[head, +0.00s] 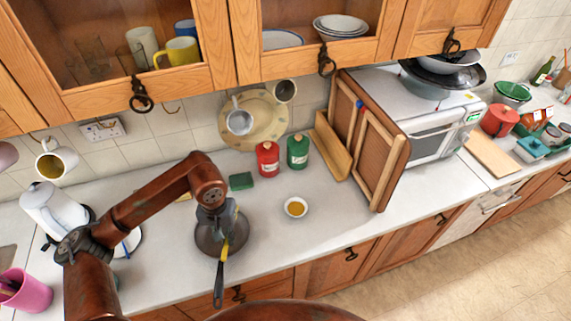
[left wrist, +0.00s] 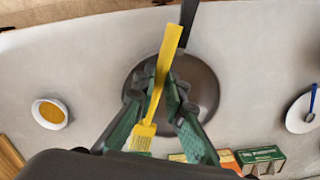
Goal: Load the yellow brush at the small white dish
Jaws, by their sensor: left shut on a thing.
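The yellow brush (head: 225,248) is in my left gripper (head: 222,208), above the dark pan (head: 205,242). In the left wrist view the brush (left wrist: 166,58) lies slantwise between the green-padded fingers of my left gripper (left wrist: 160,88). Its bristle end is at the lower left and its handle end at the top. The small white dish (head: 296,207) stands on the counter to the right of the pan, with amber-brown contents. It also shows at the left of the left wrist view (left wrist: 36,106), apart from the brush. My right gripper is not in view.
A red bottle (head: 267,161) and a green bottle (head: 298,152) stand behind the dish. A wooden-framed panel (head: 376,165) leans by the microwave (head: 430,140) at the right. A white jug (head: 55,212) stands at the left. The counter around the dish is clear.

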